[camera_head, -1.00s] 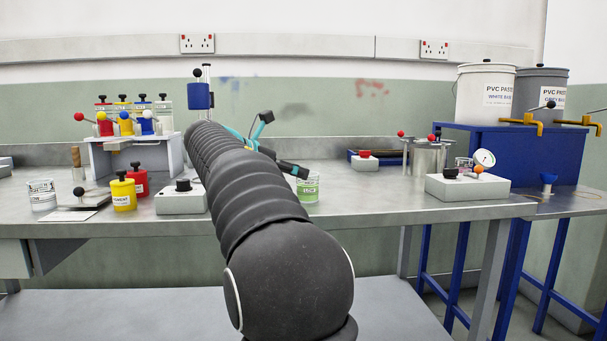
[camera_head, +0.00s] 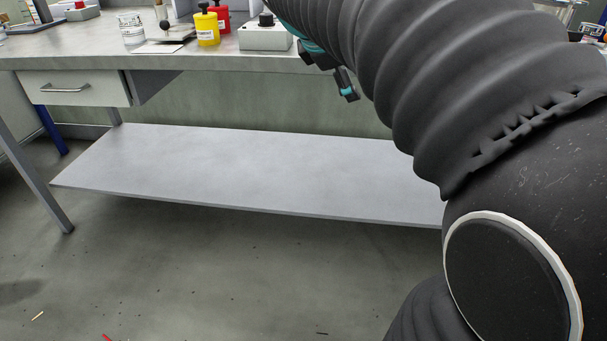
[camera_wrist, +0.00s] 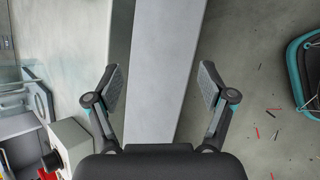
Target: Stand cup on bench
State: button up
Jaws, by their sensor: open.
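A clear cup with a printed label (camera_head: 131,29) stands upright on the bench (camera_head: 70,52), near its front left in the head view. I cannot tell whether this is the task's cup. No cup shows clearly in the wrist view. My gripper (camera_wrist: 161,86) is open in the wrist view, with nothing between its fingers. In the head view part of my gripper (camera_head: 346,84) shows just in front of the bench edge, below the top. My arm hides the right part of the bench.
A yellow bottle (camera_head: 207,28), a red bottle (camera_head: 220,14) and a grey box with a black knob (camera_head: 265,36) stand on the bench. A bare lower shelf (camera_head: 240,165) lies beneath. A teal-rimmed dark object (camera_wrist: 303,72) is at right in the wrist view.

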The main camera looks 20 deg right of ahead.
jog(key=s+a+f+m+t+y, duration=0.1)
jog(key=s+a+f+m+y, duration=0.7)
jog(key=s+a+f+m, duration=0.4)
jog(key=s+a+f, duration=0.5)
jog(key=s+f, duration=0.1)
jog(key=f, duration=0.1)
jog(key=shift+s+m+t, duration=0.25)
jog(key=shift+m+t, duration=0.05)
jog(key=shift+t, duration=0.1)
